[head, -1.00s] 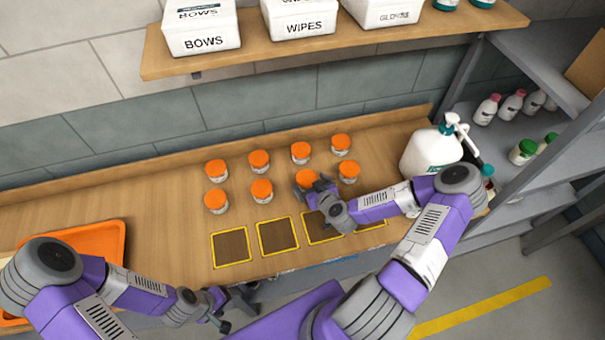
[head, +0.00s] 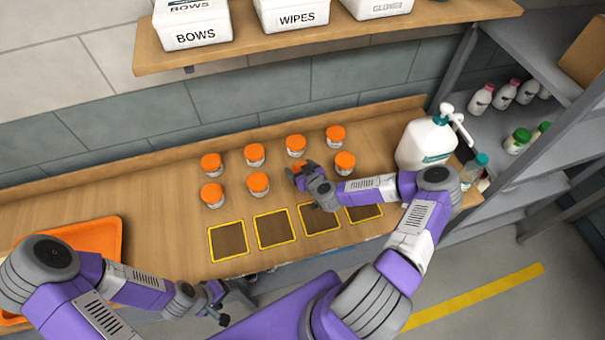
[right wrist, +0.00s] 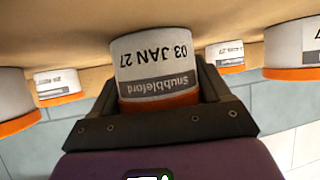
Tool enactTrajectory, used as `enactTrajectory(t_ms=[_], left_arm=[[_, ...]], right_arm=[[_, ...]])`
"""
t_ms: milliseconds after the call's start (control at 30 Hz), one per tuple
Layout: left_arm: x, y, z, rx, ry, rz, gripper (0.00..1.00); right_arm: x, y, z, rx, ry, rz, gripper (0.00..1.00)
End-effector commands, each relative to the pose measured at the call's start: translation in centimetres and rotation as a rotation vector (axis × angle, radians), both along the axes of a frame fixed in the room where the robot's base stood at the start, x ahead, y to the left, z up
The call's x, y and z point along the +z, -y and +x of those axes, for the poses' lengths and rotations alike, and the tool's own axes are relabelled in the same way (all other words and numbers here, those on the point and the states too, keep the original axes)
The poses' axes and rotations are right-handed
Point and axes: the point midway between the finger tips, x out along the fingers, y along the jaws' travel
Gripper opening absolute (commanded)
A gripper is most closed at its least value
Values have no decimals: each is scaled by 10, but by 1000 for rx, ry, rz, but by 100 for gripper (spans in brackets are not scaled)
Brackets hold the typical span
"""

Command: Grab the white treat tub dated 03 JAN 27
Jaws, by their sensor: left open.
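The white treat tub (right wrist: 155,65) with an orange lid fills the middle of the right wrist view, its label reading 03 JAN 27 upside down in the picture. My right gripper (right wrist: 158,95) has a finger on each side of it, both appearing to press on its sides. In the head view, my right gripper (head: 302,174) covers most of this tub, in the front row on the wooden counter. The tub's base appears at counter level. My left gripper (head: 222,304) is open and empty by the counter's front edge, well apart from the tubs.
Several similar orange-lidded tubs stand close by, including one to the left (head: 258,185) and one to the right (head: 345,163). Yellow-edged dark squares (head: 228,241) line the counter front. A white pump bottle (head: 425,143) stands at right, an orange tray (head: 108,232) at left. A shelf (head: 330,42) overhangs.

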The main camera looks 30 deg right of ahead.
Motion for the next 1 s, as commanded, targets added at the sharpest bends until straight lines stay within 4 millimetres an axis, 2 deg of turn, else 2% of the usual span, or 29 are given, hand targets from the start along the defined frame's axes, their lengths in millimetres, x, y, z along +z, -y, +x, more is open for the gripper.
enactTrajectory(t_ms=[33, 200, 467, 633, 1000], left_arm=[[0, 0, 0, 0, 0, 0, 74], [0, 0, 0, 0, 0, 0, 74], [0, 0, 0, 0, 0, 0, 74], [1, 0, 0, 0, 0, 0, 74], [4, 0, 0, 0, 0, 0, 74]], right_arm=[[0, 0, 0, 0, 0, 0, 68], [0, 0, 0, 0, 0, 0, 42], [1, 0, 0, 0, 1, -1, 42], [10, 1, 0, 2, 2, -4, 42], [59, 0, 0, 3, 3, -6, 42]])
